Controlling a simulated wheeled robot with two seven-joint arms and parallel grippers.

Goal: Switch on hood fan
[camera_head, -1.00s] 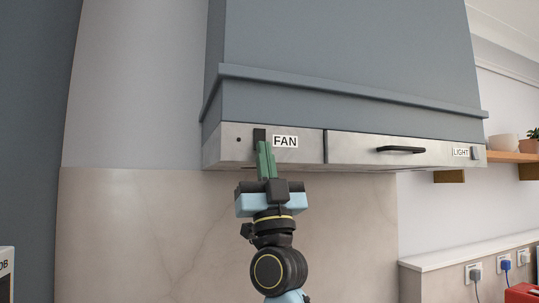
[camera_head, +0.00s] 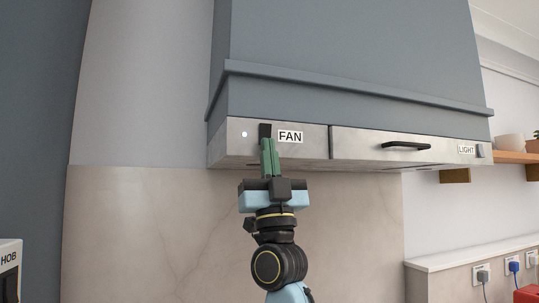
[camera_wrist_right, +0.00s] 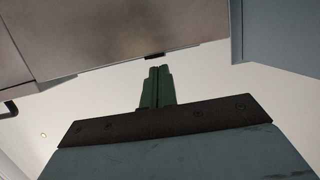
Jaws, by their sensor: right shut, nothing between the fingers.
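The grey hood (camera_head: 345,80) has a metal front strip with a black fan switch (camera_head: 265,131) beside a white FAN label (camera_head: 290,136). A small indicator lamp (camera_head: 244,134) left of the switch glows white. My right gripper (camera_head: 269,143) is shut and empty, its green fingers upright just below the switch. In the right wrist view the closed fingertips (camera_wrist_right: 159,70) sit just below a small dark piece (camera_wrist_right: 155,56) at the hood's lower edge. I cannot tell whether the fingertips touch the switch. My left gripper is not in view.
The hood also has a black handle (camera_head: 405,146) and a LIGHT label (camera_head: 466,149) with a switch at its right end. A wooden shelf (camera_head: 515,157) with bowls is at the right. Plugs sit in wall sockets below. A HOB-labelled panel (camera_head: 9,262) is at the lower left.

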